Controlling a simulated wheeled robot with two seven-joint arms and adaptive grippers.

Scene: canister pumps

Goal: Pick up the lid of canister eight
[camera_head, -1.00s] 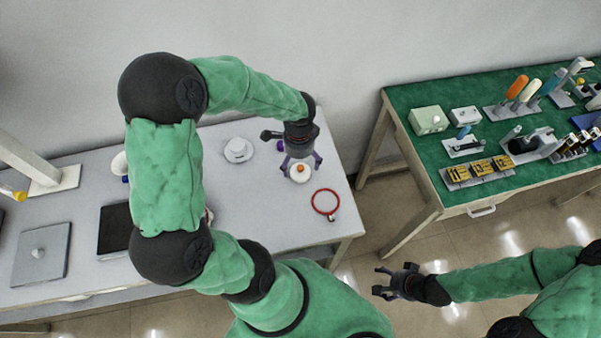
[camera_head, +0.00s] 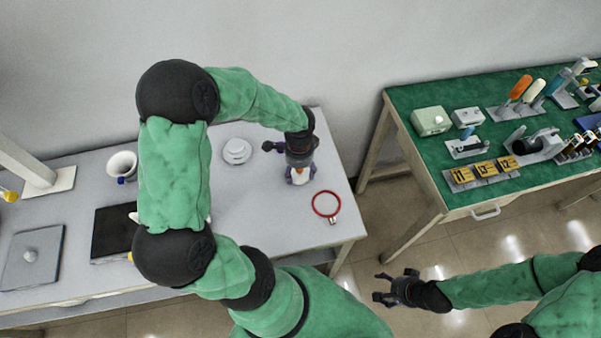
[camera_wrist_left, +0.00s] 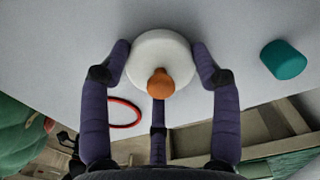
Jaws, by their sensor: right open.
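A round white lid with an orange knob (camera_wrist_left: 160,55) fills the middle of the left wrist view. It shows as a small white patch (camera_head: 299,178) under the gripper in the head view. My left gripper (camera_head: 299,173) is right over it, with its purple fingers on both sides of the white rim and a third finger behind the knob. Whether the fingers press on the rim cannot be told. No number eight can be read, and the gripper hides most of the lid. My right gripper (camera_head: 396,288) is open and empty, over the floor in front of the tables.
A red ring (camera_head: 326,204) lies right of the left gripper. A white round piece (camera_head: 237,151) lies to its left. A teal cylinder (camera_wrist_left: 283,60) stands beside the lid in the wrist view. The green-topped table (camera_head: 440,150) stands right, across a floor gap.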

